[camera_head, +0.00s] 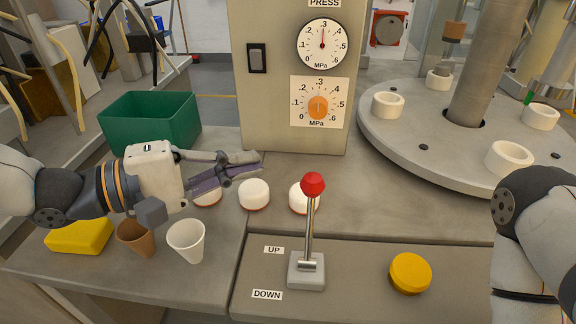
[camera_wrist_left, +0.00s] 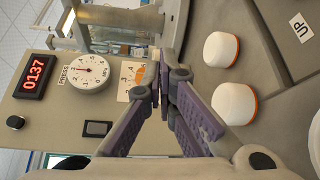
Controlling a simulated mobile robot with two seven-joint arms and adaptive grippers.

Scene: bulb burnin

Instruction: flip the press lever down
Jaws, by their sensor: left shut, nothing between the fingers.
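The press lever (camera_head: 309,228) is a metal rod with a red ball knob (camera_head: 313,184) on a grey base (camera_head: 306,271). It stands nearly upright in the head view, its knob on the side of the UP label (camera_head: 273,250), away from the DOWN label (camera_head: 267,294). The UP label also shows in the left wrist view (camera_wrist_left: 301,27); the lever does not. My left gripper (camera_head: 259,160) is shut and empty, to the left of and beyond the knob, apart from it. My right gripper is out of view.
A yellow button (camera_head: 410,273) is right of the lever. The press cabinet (camera_head: 293,130) rises behind. A green bin (camera_head: 150,122), cups (camera_head: 186,240) and a yellow block (camera_head: 79,236) are left.

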